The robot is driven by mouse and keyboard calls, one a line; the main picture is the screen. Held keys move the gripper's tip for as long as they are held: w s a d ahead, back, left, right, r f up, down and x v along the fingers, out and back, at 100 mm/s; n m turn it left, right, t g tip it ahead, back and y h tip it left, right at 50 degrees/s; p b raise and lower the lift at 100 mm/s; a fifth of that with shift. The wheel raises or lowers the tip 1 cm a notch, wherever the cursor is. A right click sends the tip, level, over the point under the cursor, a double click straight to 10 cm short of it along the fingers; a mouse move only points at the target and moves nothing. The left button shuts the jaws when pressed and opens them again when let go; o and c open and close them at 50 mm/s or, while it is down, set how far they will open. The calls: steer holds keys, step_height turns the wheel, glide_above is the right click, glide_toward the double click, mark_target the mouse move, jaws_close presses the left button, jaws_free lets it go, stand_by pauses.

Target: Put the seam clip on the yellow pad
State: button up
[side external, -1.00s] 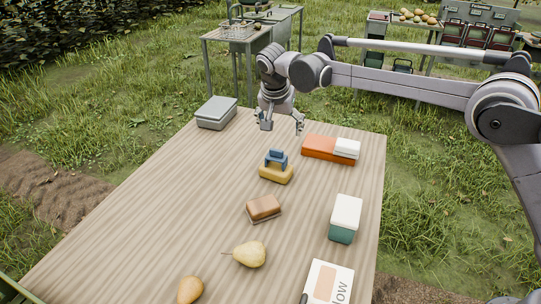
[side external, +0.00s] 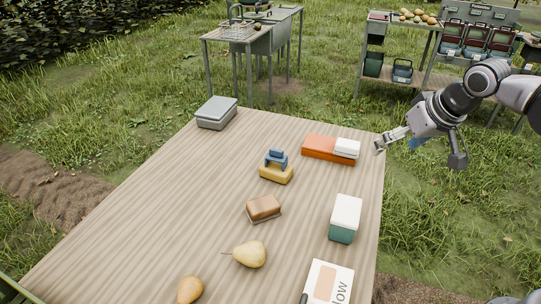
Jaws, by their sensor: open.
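A blue clip-shaped piece (side external: 276,156), which looks like the seam clip, rests upright on the yellow pad (side external: 276,174) near the middle of the table's far half. The pad lies flat on the wood. My gripper (side external: 420,152) is at the right, around and beyond the table's right edge, with its two fingers spread wide. It is well apart from the clip and pad, and I see nothing held between the fingers. A small blue patch shows near the fingers; I cannot tell what it is.
On the wooden table (side external: 190,200) are an orange block with a white part (side external: 325,149), a grey box (side external: 216,113), a brown block (side external: 263,207), a green-and-white box (side external: 345,218), a pear (side external: 250,254), another fruit (side external: 190,290) and a printed card (side external: 329,282). The table's left side is clear.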

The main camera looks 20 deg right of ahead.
steer(key=s+d+f+n+t, duration=0.1)
steer(key=s+f, duration=0.4)
steer(key=s, duration=0.3)
steer(key=shift+d+f+n, duration=0.2)
steer(key=shift+d+n, duration=0.2)
stand_by(0.7)
